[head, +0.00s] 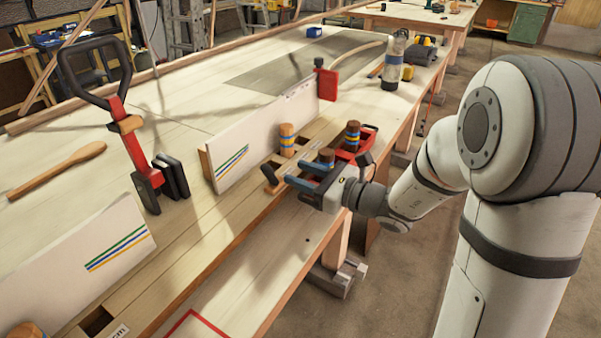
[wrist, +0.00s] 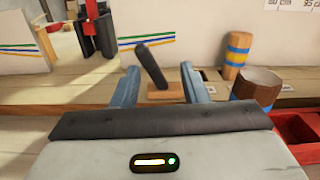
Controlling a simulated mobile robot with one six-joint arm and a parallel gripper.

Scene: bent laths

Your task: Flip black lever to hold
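The black lever (wrist: 152,66) stands tilted, its top leaning left, at a small wooden block (wrist: 166,91) in the wrist view. In the head view a short dark stick (head: 269,174), which looks like the same lever, stands just left of my gripper's tips. My gripper (head: 293,174) has two blue fingers, which also show in the wrist view (wrist: 160,84). They are spread apart, with nothing held between them. In the wrist view the lever appears in the gap between the fingers and beyond them; I cannot tell the exact distance.
A blue-banded wooden peg (head: 287,139) stands behind, and a dark-topped peg (head: 352,136) by a red tray (head: 367,138). White striped boards (head: 262,131) stand upright along the bench. A red-and-black clamp (head: 130,140) stands left. The bench front (head: 215,268) is mostly clear.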

